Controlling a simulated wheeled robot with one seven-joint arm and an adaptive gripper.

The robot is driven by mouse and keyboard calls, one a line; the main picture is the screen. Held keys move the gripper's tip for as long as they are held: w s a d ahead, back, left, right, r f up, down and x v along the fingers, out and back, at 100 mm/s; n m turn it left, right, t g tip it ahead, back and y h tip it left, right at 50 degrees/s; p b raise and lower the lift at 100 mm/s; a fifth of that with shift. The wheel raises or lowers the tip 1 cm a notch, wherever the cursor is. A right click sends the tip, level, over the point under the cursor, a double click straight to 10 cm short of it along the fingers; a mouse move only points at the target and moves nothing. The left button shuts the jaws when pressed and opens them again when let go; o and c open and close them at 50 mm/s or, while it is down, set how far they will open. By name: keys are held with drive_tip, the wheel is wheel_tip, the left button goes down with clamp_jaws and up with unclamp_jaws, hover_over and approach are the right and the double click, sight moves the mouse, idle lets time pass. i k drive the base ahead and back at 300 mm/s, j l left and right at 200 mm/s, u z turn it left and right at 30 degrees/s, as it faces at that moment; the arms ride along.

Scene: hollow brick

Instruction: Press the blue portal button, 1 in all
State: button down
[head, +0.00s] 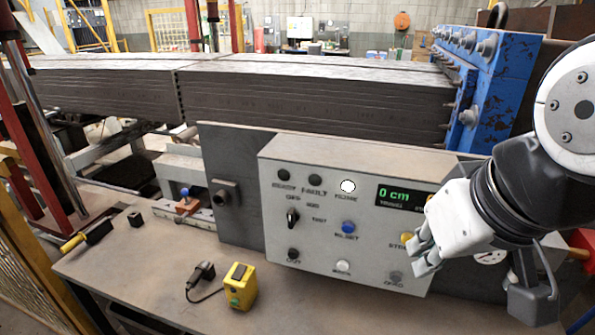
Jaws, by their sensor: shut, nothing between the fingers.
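A blue button (348,227) sits in the middle of the grey control panel (300,165), with a label below it too blurred to read surely. My gripper (422,254) is at the right side of the panel, right of and a little lower than the blue button. It is shut and empty, apart from the blue button in the picture. It partly covers a yellow button (407,238). I cannot tell whether its tips touch the panel.
The panel also has a black knob (292,217), a lit white lamp (347,186) and a green display (402,197) reading 0 cm. A yellow box (240,286) and a black plug (203,272) lie on the bench. Another small blue knob (184,192) stands left of the panel.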

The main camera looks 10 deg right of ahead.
sight(348, 227)
drive_tip(key=k+j+u, duration=0.4)
drive_tip(key=j+u, duration=0.15)
drive_tip(key=k+j+u, duration=0.15)
drive_tip(key=j+u, duration=0.15)
